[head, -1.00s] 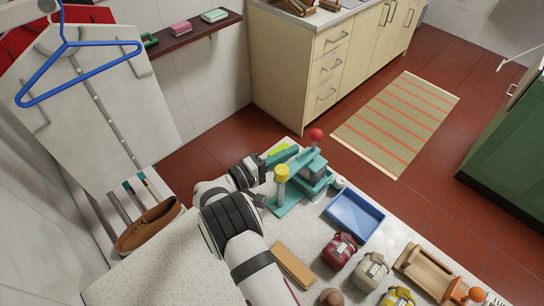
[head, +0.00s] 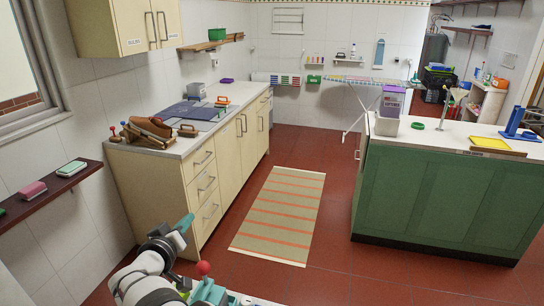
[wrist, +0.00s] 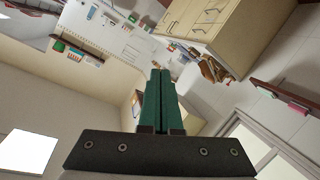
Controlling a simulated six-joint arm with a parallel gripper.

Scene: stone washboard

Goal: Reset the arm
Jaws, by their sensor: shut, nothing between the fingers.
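My gripper (head: 184,223) is at the lower left of the head view, raised above the near worktop and pointing up and to the right. Its green fingers also fill the middle of the wrist view (wrist: 160,75), pressed together with nothing between them. In the head view the teal device with a red ball knob (head: 203,268) shows at the bottom edge, just below and right of my gripper and apart from the fingers. Most of the near worktop is out of view.
A cream cabinet (head: 205,185) with a sink counter stands ahead on the left. A green island (head: 430,200) stands at the right. A striped rug (head: 280,215) lies on the red floor between them. A dark wall shelf (head: 50,190) holds soaps at the left.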

